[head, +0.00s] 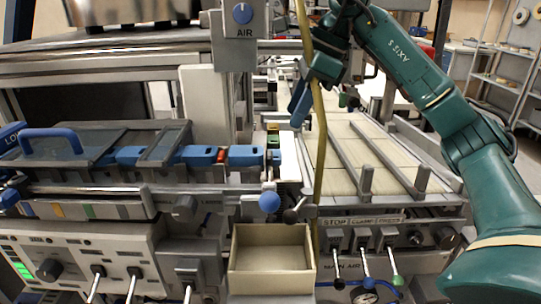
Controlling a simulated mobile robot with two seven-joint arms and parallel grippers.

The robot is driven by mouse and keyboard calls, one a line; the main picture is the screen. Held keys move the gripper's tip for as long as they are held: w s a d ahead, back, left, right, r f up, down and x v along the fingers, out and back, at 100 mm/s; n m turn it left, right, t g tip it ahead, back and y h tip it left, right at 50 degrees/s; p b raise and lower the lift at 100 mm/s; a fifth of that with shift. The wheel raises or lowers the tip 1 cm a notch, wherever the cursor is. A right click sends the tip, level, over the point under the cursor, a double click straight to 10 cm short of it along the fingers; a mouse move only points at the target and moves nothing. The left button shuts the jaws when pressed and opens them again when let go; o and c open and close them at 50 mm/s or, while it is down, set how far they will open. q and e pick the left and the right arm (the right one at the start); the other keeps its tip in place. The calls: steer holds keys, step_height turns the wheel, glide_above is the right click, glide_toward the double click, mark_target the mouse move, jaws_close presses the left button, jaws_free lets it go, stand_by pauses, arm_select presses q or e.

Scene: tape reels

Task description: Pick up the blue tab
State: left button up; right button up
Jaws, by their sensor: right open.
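Several blue pieces lie in a row in the long grey-framed feeder at left; one blue tab (246,155) is near its right end. A smaller blue piece (275,157) sits just to the right of it. I cannot tell which of them is the task's tab. My right gripper (298,108) is open and points down, above and to the right of the row, apart from it. Its narrow fingertips are dark blue and small in the picture. I see nothing held between them. My left gripper is not in view.
A yellow strip (318,130) hangs vertically beside my right gripper. An empty beige open box (271,260) stands at front centre. A blue ball knob (269,201) juts out at the feeder's end. Levers (366,262) line the front panel. A pale slatted bed (365,150) lies right of centre.

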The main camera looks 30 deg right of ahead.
mark_target(278, 154)
steer(key=x, duration=0.9)
steer(key=shift+w+f, duration=0.2)
steer(key=shift+w, duration=0.05)
steer(key=c, duration=0.7)
